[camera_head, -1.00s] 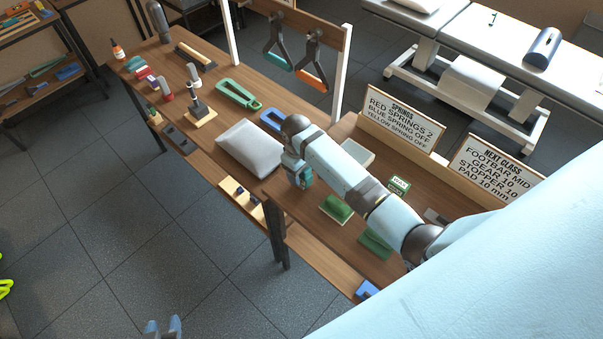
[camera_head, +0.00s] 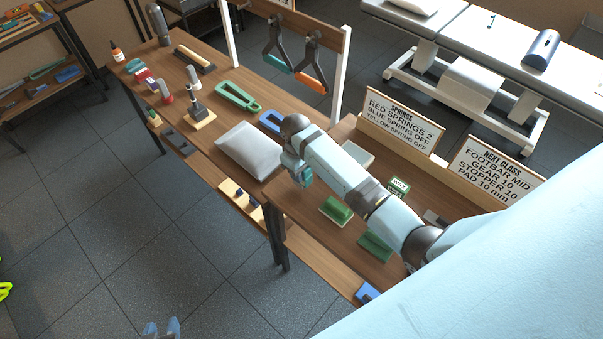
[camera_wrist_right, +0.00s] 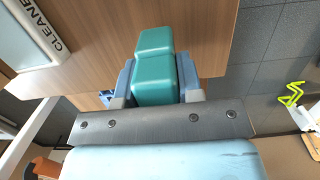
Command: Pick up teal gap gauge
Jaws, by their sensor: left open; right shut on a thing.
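The teal gap gauge (camera_wrist_right: 154,68) is a stepped block with a narrower and a wider part. It sits between the fingers of my right gripper (camera_wrist_right: 158,80), which is shut on it. In the head view, my right gripper (camera_head: 301,174) is over the front part of the wooden bench, right of the grey pillow; the gauge is mostly hidden by the arm there. I cannot tell how far the gauge is above the bench. My left gripper (camera_head: 162,329) is open and empty at the bottom edge, over the floor, with only its fingertips showing.
The bench holds a grey pillow (camera_head: 249,150), green blocks (camera_head: 337,210), a green frame (camera_head: 238,96) and a black post on a wooden base (camera_head: 198,112). Two signs (camera_head: 401,120) stand along the back right. A white tray marked CLEANE (camera_wrist_right: 28,40) shows in the wrist view.

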